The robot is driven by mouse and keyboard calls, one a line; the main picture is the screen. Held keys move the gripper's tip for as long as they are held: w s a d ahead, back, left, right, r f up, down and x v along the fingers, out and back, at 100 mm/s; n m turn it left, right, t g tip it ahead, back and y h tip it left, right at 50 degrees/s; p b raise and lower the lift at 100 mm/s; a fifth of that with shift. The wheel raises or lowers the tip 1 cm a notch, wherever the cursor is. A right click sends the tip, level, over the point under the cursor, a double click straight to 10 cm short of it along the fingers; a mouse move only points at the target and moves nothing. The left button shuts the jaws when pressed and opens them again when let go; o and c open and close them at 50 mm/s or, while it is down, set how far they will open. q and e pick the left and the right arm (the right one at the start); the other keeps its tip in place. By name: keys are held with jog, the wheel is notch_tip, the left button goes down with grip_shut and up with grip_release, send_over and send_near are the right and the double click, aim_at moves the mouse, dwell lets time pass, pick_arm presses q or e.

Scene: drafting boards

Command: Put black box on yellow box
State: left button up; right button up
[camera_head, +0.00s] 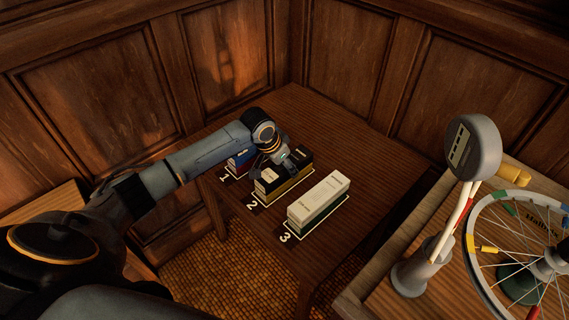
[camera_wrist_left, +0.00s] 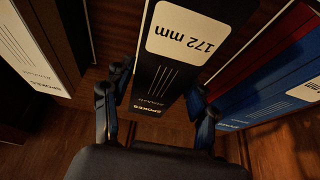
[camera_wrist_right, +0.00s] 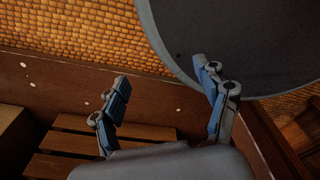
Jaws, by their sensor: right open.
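The black box (camera_head: 270,182) is at place 2 on the wooden table, in the middle of a row. A yellow band, seemingly the yellow box (camera_head: 290,187), shows directly beneath it; any gap between them is too small to tell. My left gripper (camera_head: 280,159) is over the black box. In the left wrist view, its fingers (camera_wrist_left: 160,98) lie on either side of the black box (camera_wrist_left: 180,65), which bears a "172 mm" label. Whether they press on it is unclear. My right gripper (camera_wrist_right: 165,88) is open and empty, away from the boxes.
A blue box (camera_head: 241,158) stands at place 1, and a white box (camera_head: 319,197) on a green one (camera_head: 320,218) at place 3. Right of the table, a bench holds a spoked wheel (camera_head: 520,240) and a grey gauge stand (camera_head: 473,148). Panelled walls (camera_head: 350,45) close the back.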

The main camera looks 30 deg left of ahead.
pick_arm(q)
jog(key=shift+o, duration=0.6)
jog(key=shift+r, duration=0.2)
jog(key=v, duration=1.2)
